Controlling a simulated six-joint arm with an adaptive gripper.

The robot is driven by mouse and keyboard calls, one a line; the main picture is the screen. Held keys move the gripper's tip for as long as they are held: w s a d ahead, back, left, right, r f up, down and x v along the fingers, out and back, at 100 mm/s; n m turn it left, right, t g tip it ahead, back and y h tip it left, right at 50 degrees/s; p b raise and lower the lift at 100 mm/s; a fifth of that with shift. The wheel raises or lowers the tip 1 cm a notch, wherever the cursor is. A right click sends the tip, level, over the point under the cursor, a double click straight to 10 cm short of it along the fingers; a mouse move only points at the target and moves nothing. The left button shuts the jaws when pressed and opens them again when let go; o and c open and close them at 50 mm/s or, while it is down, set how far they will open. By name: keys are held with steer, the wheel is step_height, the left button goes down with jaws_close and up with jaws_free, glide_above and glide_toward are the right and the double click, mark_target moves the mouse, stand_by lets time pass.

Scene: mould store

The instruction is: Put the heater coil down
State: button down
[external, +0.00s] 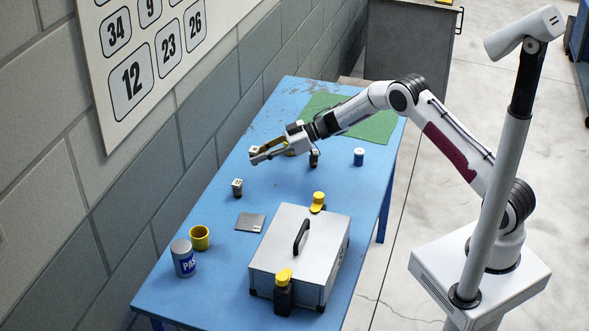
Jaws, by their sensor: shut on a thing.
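My gripper (258,155) is at the end of the arm, over the far left part of the blue table (215,265). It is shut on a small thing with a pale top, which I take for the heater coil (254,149). The fingers cover much of it, and its full shape is too small to make out. It looks held above the table top; the exact gap cannot be told from this view.
A small dark block (237,188), a grey plate (250,222), a yellow cup (200,238) and a paste tin (183,258) stand nearby. A green mat (375,130) lies behind.

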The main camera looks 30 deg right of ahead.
mark_target(260, 178)
steer(key=shift+f, duration=0.35)
steer(key=shift+f, duration=0.1)
steer(key=shift+f, duration=1.8)
steer(key=shift+f, duration=0.6)
steer(key=c, duration=1.8)
jaws_free()
steer(key=shift+c, duration=0.2)
steer(key=shift+r, duration=0.15)
steer(key=shift+r, duration=0.4)
steer(key=v, duration=1.2)
